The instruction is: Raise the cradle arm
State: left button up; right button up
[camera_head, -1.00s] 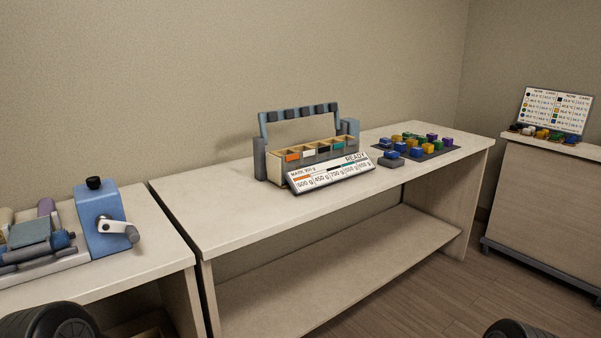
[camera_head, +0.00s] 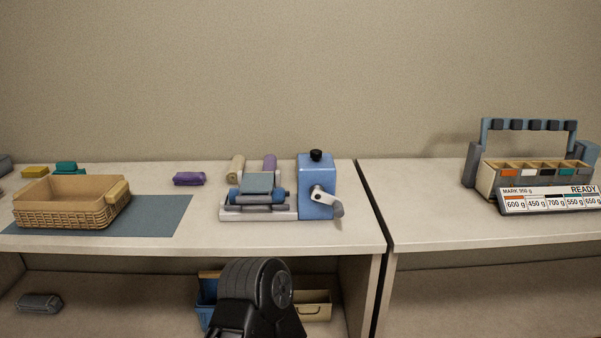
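A machine with a blue housing (camera_head: 315,190), a black top knob (camera_head: 316,156) and a side crank (camera_head: 328,200) stands on the left bench. To the left of the housing, a grey-blue pad (camera_head: 257,184) sits over rollers on a pale base (camera_head: 240,214). On the right bench, a blue-grey arched bar (camera_head: 528,125) with several dark blocks stands raised over a wooden compartment box (camera_head: 486,180). I cannot tell for sure which part is the cradle arm. Neither of my grippers shows. A black part of my own arm fills the bottom middle.
A wicker basket (camera_head: 65,210) stands on a blue-grey mat (camera_head: 165,215) at left. A purple roll (camera_head: 188,178) lies behind the mat. A sign reading READY (camera_head: 550,199) leans before the box. A narrow gap (camera_head: 375,220) separates the benches. Bins (camera_head: 313,305) sit on the lower shelf.

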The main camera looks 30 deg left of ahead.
aim_at(252, 183)
jog(key=u, duration=1.3)
jog(key=i+z, duration=0.1)
jog(key=i, duration=0.25)
